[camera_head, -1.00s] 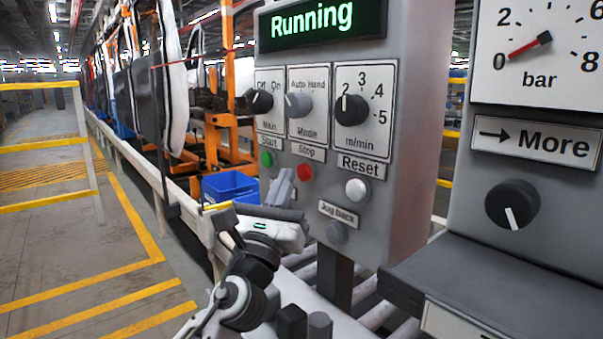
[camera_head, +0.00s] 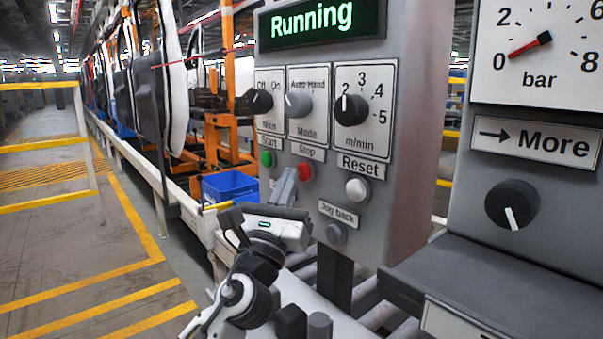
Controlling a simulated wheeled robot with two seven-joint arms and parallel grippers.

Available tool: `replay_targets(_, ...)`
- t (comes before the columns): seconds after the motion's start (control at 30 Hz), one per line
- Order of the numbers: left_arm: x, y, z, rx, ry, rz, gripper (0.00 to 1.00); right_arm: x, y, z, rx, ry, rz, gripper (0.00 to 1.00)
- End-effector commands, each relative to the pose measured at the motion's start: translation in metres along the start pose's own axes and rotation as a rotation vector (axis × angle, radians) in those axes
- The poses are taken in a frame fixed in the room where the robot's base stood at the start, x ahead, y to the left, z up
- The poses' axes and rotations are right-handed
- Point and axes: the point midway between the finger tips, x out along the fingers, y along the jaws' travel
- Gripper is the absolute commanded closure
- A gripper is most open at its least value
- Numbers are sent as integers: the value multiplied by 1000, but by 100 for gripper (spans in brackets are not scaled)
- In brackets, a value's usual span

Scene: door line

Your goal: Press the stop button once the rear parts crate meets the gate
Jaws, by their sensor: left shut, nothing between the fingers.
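The stop button (camera_head: 305,172) is a red knob under its "Stop" label on the grey control panel (camera_head: 408,150). A blue crate (camera_head: 230,186) sits on the line behind and left of the panel. A thin yellow bar (camera_head: 217,206) lies low in front of the crate; I cannot tell whether it is the gate or whether they touch. My left gripper (camera_head: 288,173) is shut and empty, its tips close to the left of the stop button; contact cannot be made out. My right gripper is not in view.
The display (camera_head: 320,20) reads "Running". A green start button (camera_head: 267,158), a white reset button (camera_head: 357,189) and a grey jog back button (camera_head: 336,233) are nearby. A pressure gauge box (camera_head: 540,60) stands right. Yellow railings (camera_head: 40,147) line the aisle at left.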

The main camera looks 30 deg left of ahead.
Motion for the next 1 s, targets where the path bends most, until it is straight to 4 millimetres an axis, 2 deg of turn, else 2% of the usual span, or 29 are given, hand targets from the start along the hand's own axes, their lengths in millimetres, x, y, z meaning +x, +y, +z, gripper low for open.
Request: replay_targets(1.0,6,-4,-4,-1,0,1,100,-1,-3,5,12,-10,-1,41)
